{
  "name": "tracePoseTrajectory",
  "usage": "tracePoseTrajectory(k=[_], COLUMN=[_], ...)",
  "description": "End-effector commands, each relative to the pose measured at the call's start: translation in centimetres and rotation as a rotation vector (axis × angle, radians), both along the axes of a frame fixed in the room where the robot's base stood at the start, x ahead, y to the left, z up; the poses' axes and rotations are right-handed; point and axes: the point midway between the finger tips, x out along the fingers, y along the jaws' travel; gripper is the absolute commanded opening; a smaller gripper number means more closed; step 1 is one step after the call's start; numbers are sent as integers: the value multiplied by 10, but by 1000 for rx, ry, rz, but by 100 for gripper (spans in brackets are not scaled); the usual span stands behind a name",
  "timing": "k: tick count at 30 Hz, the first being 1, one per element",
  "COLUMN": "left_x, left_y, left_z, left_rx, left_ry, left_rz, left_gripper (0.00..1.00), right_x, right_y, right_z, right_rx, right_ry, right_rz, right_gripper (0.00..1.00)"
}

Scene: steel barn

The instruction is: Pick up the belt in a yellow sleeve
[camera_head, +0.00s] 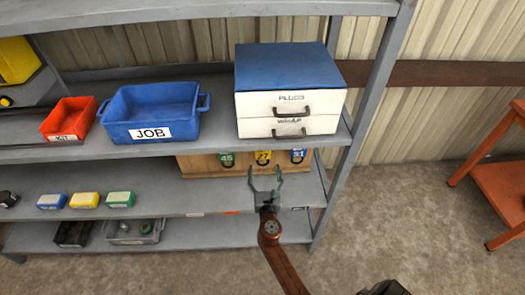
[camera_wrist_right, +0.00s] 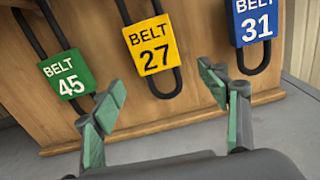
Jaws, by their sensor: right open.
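The belt in a yellow sleeve (camera_wrist_right: 152,48), marked BELT 27, hangs as a black loop on a wooden board, between a green-sleeved belt (camera_wrist_right: 67,75) marked 45 and a blue-sleeved belt (camera_wrist_right: 252,20) marked 31. In the head view the yellow sleeve (camera_head: 263,157) is in the middle of the board. My right gripper (camera_head: 265,175) is open and empty in front of the board, just below the yellow-sleeved belt. In the wrist view its fingertips (camera_wrist_right: 158,85) spread to either side of that belt's lower loop. My left gripper is not in view.
The wooden board (camera_head: 200,165) stands on the middle shelf, under a shelf bearing a blue JOB bin (camera_head: 150,110), a red bin (camera_head: 68,118) and a white drawer box (camera_head: 290,110). Small coloured boxes (camera_head: 85,200) sit left. An orange table (camera_head: 495,175) stands right.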

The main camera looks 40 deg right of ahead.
Motion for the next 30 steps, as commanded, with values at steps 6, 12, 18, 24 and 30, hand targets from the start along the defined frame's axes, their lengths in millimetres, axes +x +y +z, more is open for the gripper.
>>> tracePoseTrajectory(k=[6,12,18,24,30], left_x=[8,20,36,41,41], left_y=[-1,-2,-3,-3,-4], left_z=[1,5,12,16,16], left_rx=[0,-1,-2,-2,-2], left_ry=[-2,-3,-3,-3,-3], left_rz=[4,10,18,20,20], left_gripper=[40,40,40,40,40], right_x=[23,40,63,69,69], right_y=[-4,-18,-35,-40,-40], right_z=[1,0,-2,0,0], right_rx=[-46,-43,-43,-41,-41], right_ry=[17,16,17,17,17], right_rz=[16,15,15,14,14], right_gripper=[68,68,68,68,64])
